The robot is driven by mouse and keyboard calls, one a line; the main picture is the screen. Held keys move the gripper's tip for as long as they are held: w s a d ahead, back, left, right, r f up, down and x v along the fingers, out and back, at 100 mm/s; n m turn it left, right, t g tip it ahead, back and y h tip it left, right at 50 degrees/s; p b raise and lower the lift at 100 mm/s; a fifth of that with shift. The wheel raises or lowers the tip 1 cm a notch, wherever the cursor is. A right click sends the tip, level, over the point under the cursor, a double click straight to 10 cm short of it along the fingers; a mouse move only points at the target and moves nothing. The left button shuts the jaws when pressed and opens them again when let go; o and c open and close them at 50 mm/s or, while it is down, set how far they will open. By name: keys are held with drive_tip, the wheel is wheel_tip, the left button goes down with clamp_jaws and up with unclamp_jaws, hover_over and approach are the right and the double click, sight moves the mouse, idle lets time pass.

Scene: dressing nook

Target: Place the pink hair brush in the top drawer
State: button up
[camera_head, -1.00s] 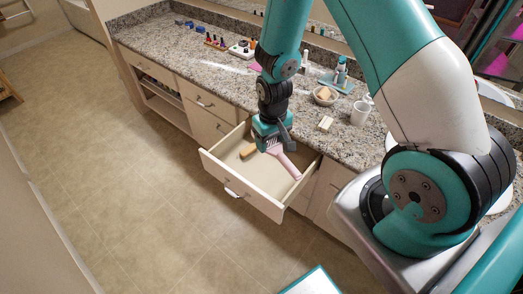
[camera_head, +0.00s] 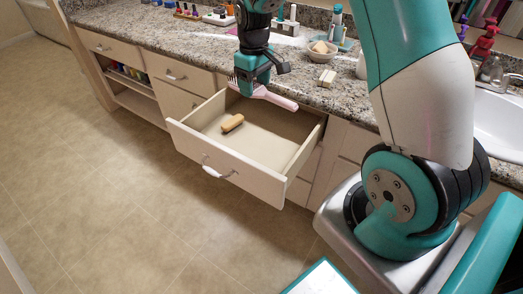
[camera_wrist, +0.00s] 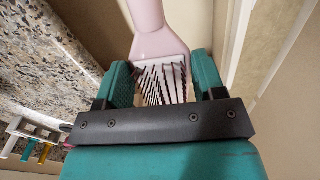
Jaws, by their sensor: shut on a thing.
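The pink hair brush (camera_head: 279,100) is held by its dark-bristled head in my gripper (camera_head: 252,84), with its pink handle pointing right and slightly down. In the wrist view the brush handle (camera_wrist: 149,42) extends away from my gripper (camera_wrist: 163,78), whose teal fingers are on either side of the bristles. The top drawer (camera_head: 225,165) is pulled open below the counter. The brush and gripper appear over the drawer's back part, near the counter edge. Their exact height above the drawer floor is unclear.
A tan wooden item (camera_head: 232,122) lies in the drawer's left part; the rest of its floor is bare. The granite counter (camera_head: 200,40) behind holds a bowl (camera_head: 322,51), a small cream block (camera_head: 327,78) and bottles. A sink (camera_head: 500,120) is at right.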

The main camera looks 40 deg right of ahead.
sight(260, 89)
drive_tip(key=f+b, duration=0.1)
drive_tip(key=d+f+b, duration=0.1)
drive_tip(key=f+b, duration=0.1)
drive_tip(key=b, duration=0.1)
drive_tip(key=shift+w+d+n, duration=0.25)
drive_tip(key=shift+w+n, duration=0.05)
drive_tip(key=shift+d+f+b, duration=0.1)
drive_tip(key=shift+d+b, duration=0.3)
drive_tip(key=shift+b, duration=0.85)
wheel_tip(260, 89, down, 20)
drive_tip(key=b, duration=0.4)
drive_tip(key=shift+r, duration=0.2)
drive_tip(key=o, duration=0.9)
drive_tip(key=shift+f, duration=0.1)
drive_tip(key=shift+o, duration=0.3)
